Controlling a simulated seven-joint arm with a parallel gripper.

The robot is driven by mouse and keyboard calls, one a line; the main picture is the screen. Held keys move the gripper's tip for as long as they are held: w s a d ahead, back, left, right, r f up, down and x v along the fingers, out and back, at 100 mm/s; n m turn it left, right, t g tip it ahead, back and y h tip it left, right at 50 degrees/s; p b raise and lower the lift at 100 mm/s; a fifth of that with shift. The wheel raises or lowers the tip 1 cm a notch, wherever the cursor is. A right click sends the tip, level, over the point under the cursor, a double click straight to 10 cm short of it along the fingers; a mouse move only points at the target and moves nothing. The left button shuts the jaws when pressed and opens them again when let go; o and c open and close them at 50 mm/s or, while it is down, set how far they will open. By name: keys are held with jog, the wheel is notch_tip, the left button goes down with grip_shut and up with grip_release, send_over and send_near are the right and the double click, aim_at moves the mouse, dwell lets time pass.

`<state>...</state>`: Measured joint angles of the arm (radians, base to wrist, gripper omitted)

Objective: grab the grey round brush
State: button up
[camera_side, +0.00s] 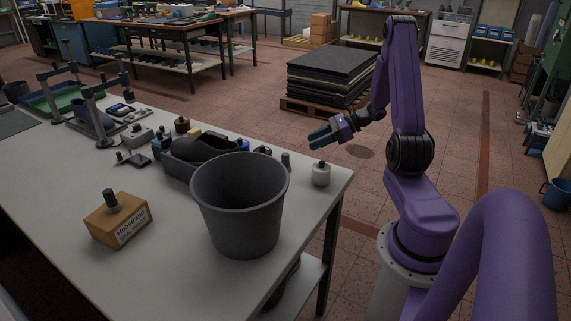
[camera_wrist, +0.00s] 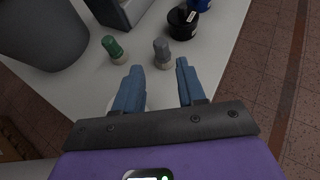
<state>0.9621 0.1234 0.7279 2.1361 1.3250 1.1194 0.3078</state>
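The grey round brush (camera_wrist: 162,49) stands upright on the table in the wrist view, with a grey knob handle and pale bristles below. In the side view a small grey upright piece (camera_side: 285,160) near the table's right edge looks like the same brush. My gripper (camera_wrist: 160,67) has two blue fingers spread apart with nothing held between them. In the wrist picture the brush shows just beyond the gap between the fingertips. In the side view my gripper (camera_side: 314,139) is in the air, above and to the right of the brush.
A similar green brush (camera_wrist: 114,48) stands left of the grey one. A large grey bucket (camera_side: 240,208) stands close by. A black labelled pot (camera_wrist: 183,21) is behind. A white jar (camera_side: 321,174) sits near the table's right corner.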

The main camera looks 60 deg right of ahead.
aim_at(287, 154)
jog(key=x, duration=0.8)
jog(key=shift+x, duration=2.75)
jog(key=shift+s+d+f, duration=0.1)
jog(key=shift+s+f, duration=0.05)
jog(key=c, duration=0.7)
